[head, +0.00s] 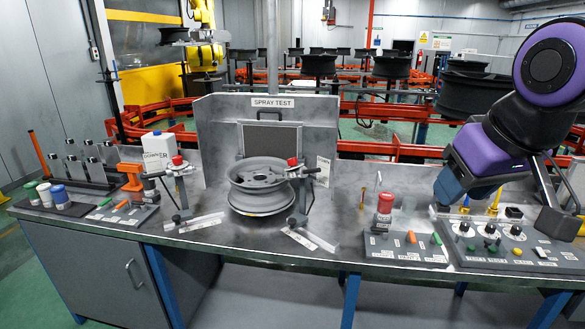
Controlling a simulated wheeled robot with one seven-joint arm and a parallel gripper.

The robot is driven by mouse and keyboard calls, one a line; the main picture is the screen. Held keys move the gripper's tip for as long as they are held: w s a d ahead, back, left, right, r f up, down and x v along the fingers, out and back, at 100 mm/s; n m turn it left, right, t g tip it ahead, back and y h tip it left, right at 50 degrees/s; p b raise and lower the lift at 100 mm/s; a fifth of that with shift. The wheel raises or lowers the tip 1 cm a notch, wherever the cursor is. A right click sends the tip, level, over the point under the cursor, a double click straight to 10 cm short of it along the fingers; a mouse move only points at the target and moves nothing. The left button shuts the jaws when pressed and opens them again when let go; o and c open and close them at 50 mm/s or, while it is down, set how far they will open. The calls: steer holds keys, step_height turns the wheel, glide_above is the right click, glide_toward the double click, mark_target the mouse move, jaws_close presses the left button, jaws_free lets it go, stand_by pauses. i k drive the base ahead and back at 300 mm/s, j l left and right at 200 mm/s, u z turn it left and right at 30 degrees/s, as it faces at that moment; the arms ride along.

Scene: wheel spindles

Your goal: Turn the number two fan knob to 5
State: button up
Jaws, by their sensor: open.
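The control panel (480,257) lies on the right end of the bench. Black knobs on white round dials stand in a row along it: a left knob (463,229), a middle knob (488,231) and a right knob (516,232). Their numbers and pointer settings are too small to read, so I cannot tell which is the number two fan knob. My gripper (560,215) is open at the panel's right side, to the right of the dials. Part of it is cut off by the picture edge, and I see nothing held in it.
Small green, red and yellow controls sit in front of the dials. Yellow upright pieces (494,203) stand behind them. A second panel with a red-topped cylinder (384,208) is to the left. A wheel (261,185) stands mid-bench before the spray test screen (306,130).

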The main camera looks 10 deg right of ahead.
mark_target(516, 229)
steer(key=z, duration=1.5)
